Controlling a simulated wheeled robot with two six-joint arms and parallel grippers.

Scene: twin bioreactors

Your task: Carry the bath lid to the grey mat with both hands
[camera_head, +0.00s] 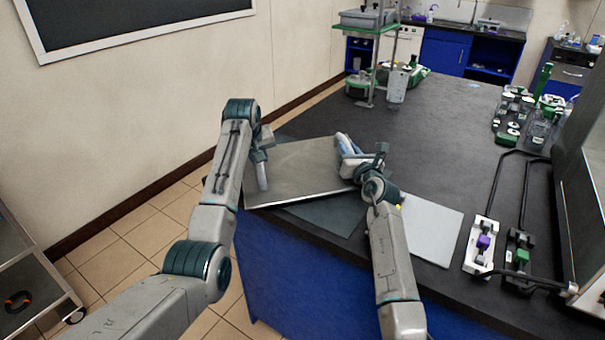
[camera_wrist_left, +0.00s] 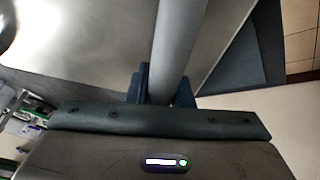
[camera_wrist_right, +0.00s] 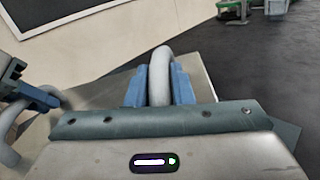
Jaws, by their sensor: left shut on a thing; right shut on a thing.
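The bath lid (camera_head: 305,175) is a flat metal plate with a handle at each end, over the left front corner of the dark bench. My left gripper (camera_head: 260,165) is shut on its left handle, a grey bar in the left wrist view (camera_wrist_left: 178,45). My right gripper (camera_head: 350,150) is shut on the other handle, which also shows between blue fingers in the right wrist view (camera_wrist_right: 159,75). A slate-grey mat (camera_head: 338,214) shows from under the lid, which covers most of it. I cannot tell whether lid and mat touch.
A pale grey sheet (camera_head: 432,232) lies right of the mat. A green-based stand (camera_head: 372,85) and several bottles are at the back. The bench middle is clear.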

